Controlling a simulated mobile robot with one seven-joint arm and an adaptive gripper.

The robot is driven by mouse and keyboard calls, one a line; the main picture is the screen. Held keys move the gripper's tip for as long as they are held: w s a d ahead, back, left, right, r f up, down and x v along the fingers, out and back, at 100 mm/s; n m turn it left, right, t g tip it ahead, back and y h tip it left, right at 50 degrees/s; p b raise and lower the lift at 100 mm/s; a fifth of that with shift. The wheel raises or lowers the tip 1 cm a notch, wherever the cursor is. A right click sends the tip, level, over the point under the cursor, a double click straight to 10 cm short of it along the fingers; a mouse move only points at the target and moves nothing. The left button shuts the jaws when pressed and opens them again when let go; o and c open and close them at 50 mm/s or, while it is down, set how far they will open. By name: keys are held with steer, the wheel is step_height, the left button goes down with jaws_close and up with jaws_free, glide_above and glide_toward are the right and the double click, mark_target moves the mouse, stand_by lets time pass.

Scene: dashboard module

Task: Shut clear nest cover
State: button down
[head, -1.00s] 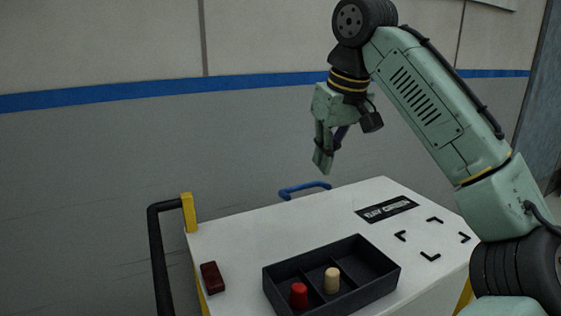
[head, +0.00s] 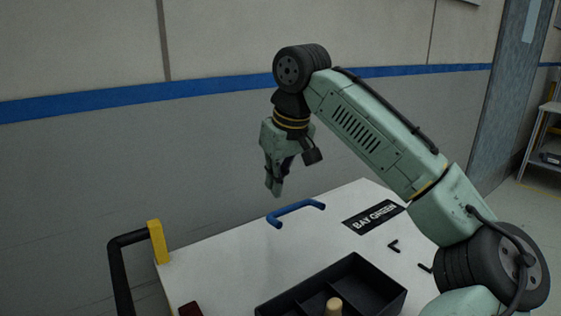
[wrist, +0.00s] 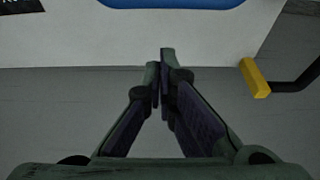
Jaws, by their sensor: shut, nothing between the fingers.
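I cannot make out a clear nest cover in either view. A blue bar handle (head: 296,212) stands at the far edge of the white cart top (head: 235,262); whether it belongs to a cover I cannot tell. My gripper (head: 274,192) points down, shut and empty, a little above the blue handle in the head view and apart from it. Part of the blue handle (wrist: 172,2) shows at that view's top edge.
A black divided tray (head: 378,292) with a tan peg (head: 334,306) stands at the front. A dark red block (head: 190,309) is at front left. A black label reading BAY GREEN (head: 374,215) is at right. A yellow post (head: 158,242) with a black rail rises at left.

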steer(key=shift+s+d+f+p, duration=0.35)
steer(key=shift+s+d+p, duration=0.1)
steer(key=shift+s, duration=0.15)
steer(key=shift+s+d+f+p, duration=0.35)
steer(key=shift+s+p, duration=0.05)
steer(key=shift+s, duration=0.15)
